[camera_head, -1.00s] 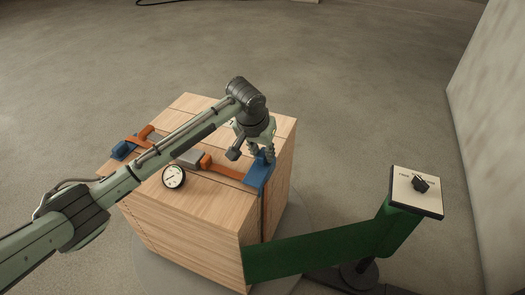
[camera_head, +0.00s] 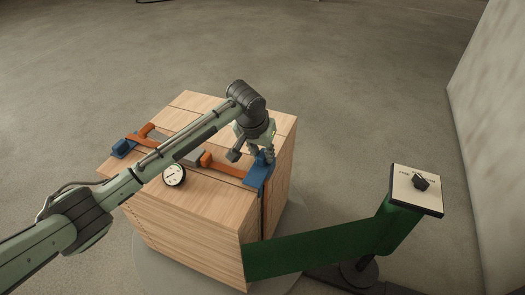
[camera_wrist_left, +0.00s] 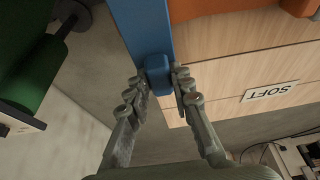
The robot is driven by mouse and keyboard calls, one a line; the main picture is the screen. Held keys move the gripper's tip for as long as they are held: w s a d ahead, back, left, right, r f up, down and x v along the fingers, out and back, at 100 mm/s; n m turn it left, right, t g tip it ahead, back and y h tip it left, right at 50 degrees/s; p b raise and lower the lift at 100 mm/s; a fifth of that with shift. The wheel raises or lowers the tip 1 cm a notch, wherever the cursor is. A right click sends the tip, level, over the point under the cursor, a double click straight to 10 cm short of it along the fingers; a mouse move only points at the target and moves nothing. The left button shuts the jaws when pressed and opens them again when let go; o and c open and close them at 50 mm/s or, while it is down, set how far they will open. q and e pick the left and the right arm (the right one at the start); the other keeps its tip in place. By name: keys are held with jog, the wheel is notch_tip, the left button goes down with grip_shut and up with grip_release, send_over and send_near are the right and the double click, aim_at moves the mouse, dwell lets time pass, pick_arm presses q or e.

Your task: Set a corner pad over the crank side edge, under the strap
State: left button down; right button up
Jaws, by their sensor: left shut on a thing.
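A blue corner pad (camera_head: 258,174) lies at the right top edge of the wooden crate (camera_head: 215,205). My left gripper (camera_head: 262,157) is above it, shut on the pad's raised block; the left wrist view shows this blue block (camera_wrist_left: 158,75) between the two fingers (camera_wrist_left: 160,90). The orange strap (camera_head: 228,170) crosses the crate top and reaches the pad; I cannot tell whether it passes over or under it. A second blue pad (camera_head: 123,148) sits at the left top edge, at the strap's other end. My right gripper is not in view.
A round dial gauge (camera_head: 173,175) shows beside the strap, below my left arm. A green beam (camera_head: 315,248) runs from the crate's front corner to a post with a knob panel (camera_head: 418,188). A wall (camera_head: 492,120) stands right. Floor behind the crate is clear.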

pick_arm(q)
jog(key=shift+f, duration=0.35)
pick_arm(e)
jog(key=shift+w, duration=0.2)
pick_arm(q)
jog(key=shift+f, duration=0.3)
jog(key=c, duration=1.3)
grip_release()
jog(key=shift+o, duration=0.2)
jog(key=shift+r, duration=0.15)
jog(key=shift+v, duration=3.3)
jog(key=shift+s+a+r, duration=0.15)
jog(key=shift+s+r, duration=0.05)
jog(key=shift+r, duration=0.3)
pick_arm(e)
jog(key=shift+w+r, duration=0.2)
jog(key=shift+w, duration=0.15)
